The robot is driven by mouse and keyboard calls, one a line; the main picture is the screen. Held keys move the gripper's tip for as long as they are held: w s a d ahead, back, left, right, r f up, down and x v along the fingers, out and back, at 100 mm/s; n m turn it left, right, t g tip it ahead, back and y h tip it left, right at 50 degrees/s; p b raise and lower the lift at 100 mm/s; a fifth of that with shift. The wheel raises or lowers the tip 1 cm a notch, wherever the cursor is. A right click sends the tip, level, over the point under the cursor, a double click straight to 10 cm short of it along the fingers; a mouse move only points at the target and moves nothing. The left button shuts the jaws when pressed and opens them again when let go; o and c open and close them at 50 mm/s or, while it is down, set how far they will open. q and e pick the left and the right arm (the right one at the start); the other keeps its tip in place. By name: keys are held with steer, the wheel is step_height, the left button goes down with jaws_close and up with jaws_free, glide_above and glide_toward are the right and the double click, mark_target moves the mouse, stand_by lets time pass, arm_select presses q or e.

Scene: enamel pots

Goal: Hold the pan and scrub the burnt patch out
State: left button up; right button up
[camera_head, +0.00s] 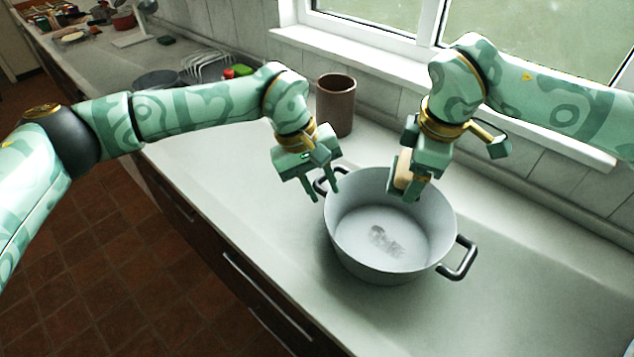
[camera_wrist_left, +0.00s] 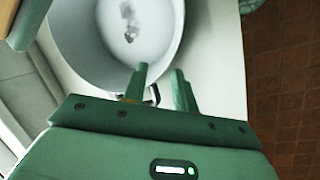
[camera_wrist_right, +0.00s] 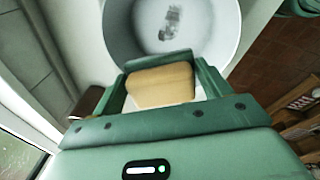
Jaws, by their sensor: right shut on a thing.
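The grey pan (camera_head: 433,210) stands upright on the counter, with a dark handle at each side. A dark burnt patch (camera_head: 384,240) lies on its floor and also shows in the right wrist view (camera_wrist_right: 170,24). My left gripper (camera_head: 325,192) is open at the pan's left handle (camera_head: 320,182). In the left wrist view its fingers (camera_wrist_left: 161,80) are apart, with part of the handle (camera_wrist_left: 154,95) showing between them. My right gripper (camera_head: 405,190) is shut on a tan scrubbing block (camera_wrist_right: 160,86), above the far part of the pan and apart from the patch.
A brown cylindrical pot (camera_head: 335,105) stands behind the pan near the wall. A wire rack (camera_head: 207,65) and a dark round pan (camera_head: 158,79) are farther left on the counter (camera_head: 210,185). A window ledge runs behind.

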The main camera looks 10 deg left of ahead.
mark_target(330, 220)
arm_select(q)
steer(key=f, duration=0.4)
steer(key=d+f+m+y, duration=0.1)
steer(key=f, duration=0.3)
steer(key=w+f+m, duration=0.1)
steer(key=f, duration=0.3)
steer(key=shift+d+t, duration=0.4)
jaws_close()
stand_by(0.8)
